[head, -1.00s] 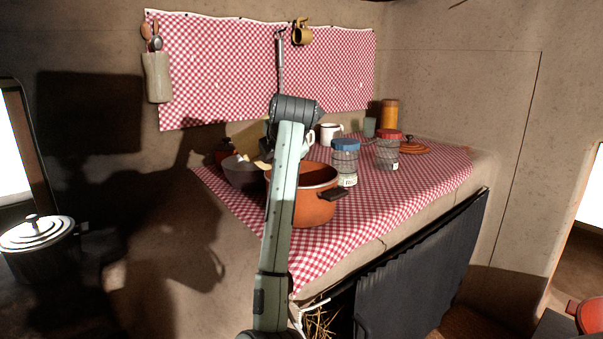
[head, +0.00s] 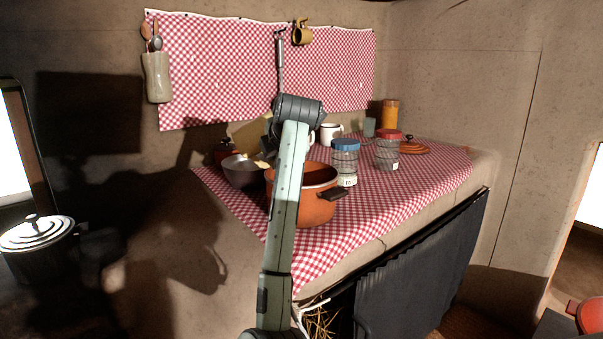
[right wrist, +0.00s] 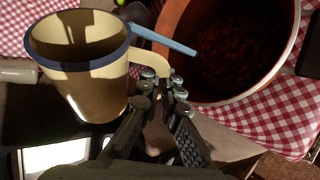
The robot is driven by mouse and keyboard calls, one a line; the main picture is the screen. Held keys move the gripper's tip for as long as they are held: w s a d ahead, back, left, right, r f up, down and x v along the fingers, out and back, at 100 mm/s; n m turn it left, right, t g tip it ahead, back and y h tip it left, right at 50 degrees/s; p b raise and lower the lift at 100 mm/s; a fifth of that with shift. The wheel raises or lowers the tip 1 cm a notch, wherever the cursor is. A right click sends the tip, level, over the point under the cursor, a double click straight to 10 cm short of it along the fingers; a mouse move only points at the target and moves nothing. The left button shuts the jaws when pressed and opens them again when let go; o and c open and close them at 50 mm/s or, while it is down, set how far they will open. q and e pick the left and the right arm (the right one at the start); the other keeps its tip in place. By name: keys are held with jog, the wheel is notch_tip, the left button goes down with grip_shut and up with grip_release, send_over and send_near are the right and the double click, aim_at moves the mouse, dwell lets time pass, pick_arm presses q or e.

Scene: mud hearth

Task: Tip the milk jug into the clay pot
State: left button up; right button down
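The milk jug (right wrist: 88,75) is cream with a dark blue rim; in the right wrist view it hangs left of the clay pot, its shaded mouth visible. I cannot make out milk inside. My right gripper (right wrist: 165,88) is shut on the jug's handle. The orange clay pot (head: 318,208) stands on the checked cloth, partly behind my arm. The right wrist view looks into the pot (right wrist: 291,40), with dark reddish contents. My left gripper is out of view.
A grey bowl (head: 243,175) stands left of the pot, a blue-lidded jar (head: 345,163) behind it, a red-lidded jar (head: 387,155) farther right. A blue-grey strip (right wrist: 162,37), perhaps a utensil handle, reaches over the pot's rim. The cloth's right front is clear.

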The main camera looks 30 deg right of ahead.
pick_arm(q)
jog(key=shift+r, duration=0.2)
pick_arm(e)
jog(key=shift+w+a+r+m+t+y, duration=0.1)
jog(key=shift+a+r+m+t+y, duration=0.15)
jog(key=shift+m+t+y, duration=0.2)
dwell(1.4)
jog(key=shift+b, duration=0.3)
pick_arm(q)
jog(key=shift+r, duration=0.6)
pick_arm(e)
jog(key=shift+d+f, duration=0.1)
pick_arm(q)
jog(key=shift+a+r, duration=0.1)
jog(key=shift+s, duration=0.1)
pick_arm(e)
jog(key=shift+y, duration=0.25)
